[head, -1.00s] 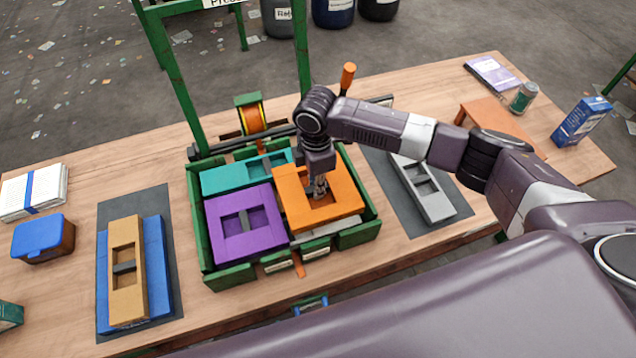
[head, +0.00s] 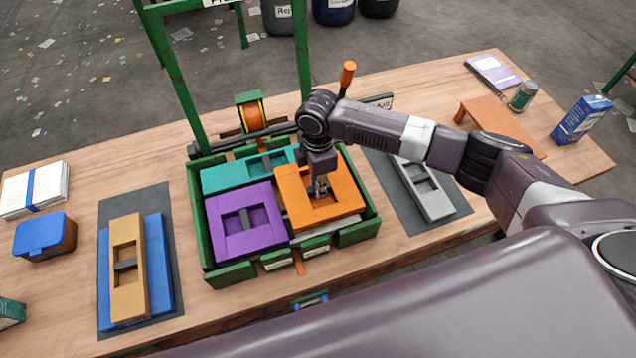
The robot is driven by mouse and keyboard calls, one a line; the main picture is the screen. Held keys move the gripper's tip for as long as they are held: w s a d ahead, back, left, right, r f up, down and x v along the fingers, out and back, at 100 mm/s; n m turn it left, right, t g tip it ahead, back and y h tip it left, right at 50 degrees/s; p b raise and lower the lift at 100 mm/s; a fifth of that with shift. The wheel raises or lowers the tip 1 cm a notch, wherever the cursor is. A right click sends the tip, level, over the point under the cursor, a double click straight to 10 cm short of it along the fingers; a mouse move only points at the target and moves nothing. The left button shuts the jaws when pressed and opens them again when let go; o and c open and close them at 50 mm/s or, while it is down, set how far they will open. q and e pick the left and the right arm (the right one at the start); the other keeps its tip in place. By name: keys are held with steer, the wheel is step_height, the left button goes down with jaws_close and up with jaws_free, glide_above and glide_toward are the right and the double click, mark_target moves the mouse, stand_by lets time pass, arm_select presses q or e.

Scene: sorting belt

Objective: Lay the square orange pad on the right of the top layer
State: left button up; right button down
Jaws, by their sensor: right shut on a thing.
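The square orange pad (head: 343,213) lies in the right part of the green crate (head: 222,274), level or nearly so. A pale layer shows under its front edge. My right gripper (head: 321,190) points down into the pad's middle opening and is shut on the pad there; the fingertips are partly hidden. The purple pad (head: 262,240) lies left of the orange pad in the crate. The teal pad (head: 228,177) lies behind the purple one, along the back. My left gripper is not in view.
A grey mat at the right holds a grey pad (head: 436,204). A mat at the left holds a tan pad (head: 123,298) on a blue pad (head: 161,262). Green posts (head: 180,88) and an orange strap reel (head: 251,116) stand behind the crate.

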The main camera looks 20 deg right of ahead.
steer(key=shift+f+b, duration=0.55)
steer(key=shift+f, duration=1.05)
steer(key=shift+f, duration=0.6)
steer(key=c, duration=2.3)
jaws_free()
steer(key=shift+f+b, duration=0.1)
steer(key=shift+b, duration=0.2)
steer(key=o, duration=0.5)
steer(key=shift+o, duration=0.2)
step_height(320, 180, up, 12)
steer(key=shift+r, duration=0.1)
